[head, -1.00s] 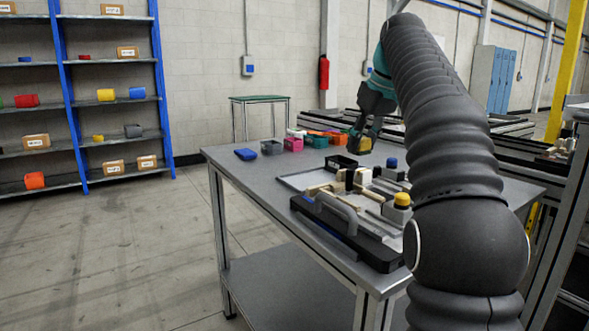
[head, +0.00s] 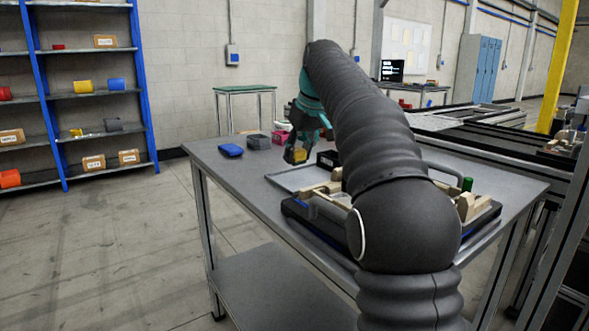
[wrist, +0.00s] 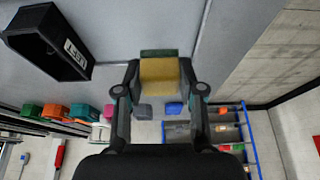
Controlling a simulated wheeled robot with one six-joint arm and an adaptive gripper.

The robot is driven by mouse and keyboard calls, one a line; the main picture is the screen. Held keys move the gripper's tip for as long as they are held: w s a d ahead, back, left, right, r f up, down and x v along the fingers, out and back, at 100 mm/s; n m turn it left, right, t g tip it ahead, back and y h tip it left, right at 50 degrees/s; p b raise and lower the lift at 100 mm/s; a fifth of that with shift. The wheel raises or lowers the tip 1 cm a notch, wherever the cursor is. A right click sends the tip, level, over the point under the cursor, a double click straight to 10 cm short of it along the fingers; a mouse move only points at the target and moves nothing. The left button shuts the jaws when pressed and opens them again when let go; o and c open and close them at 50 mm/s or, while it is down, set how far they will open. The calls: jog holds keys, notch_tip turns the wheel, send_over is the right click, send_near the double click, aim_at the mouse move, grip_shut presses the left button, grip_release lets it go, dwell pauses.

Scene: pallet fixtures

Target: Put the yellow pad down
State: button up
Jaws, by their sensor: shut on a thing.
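The yellow pad (wrist: 160,80) is held between the two fingers of my gripper (wrist: 160,90) in the wrist view. A dark green piece (wrist: 159,53) shows at the pad's far edge. In the head view my gripper (head: 297,152) is over the far left part of the grey table (head: 226,170), and the yellow pad (head: 300,154) shows at its fingertips. I cannot tell whether the pad touches the tabletop.
A black labelled box (wrist: 48,42) is close by. The fixture (head: 325,205) fills the table's front. The table's left front is clear.

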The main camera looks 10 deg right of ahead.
aim_at(297, 164)
jog(key=shift+w+a+f, duration=0.15)
jog(key=shift+a+f, duration=0.05)
jog(key=shift+f, duration=0.1)
notch_tip(297, 164, down, 4)
jog(key=b, duration=0.3)
jog(key=shift+r, duration=0.1)
jog(key=o, duration=1)
jog(key=p+v, duration=0.3)
jog(key=v, duration=0.9)
jog(key=shift+a, duration=0.1)
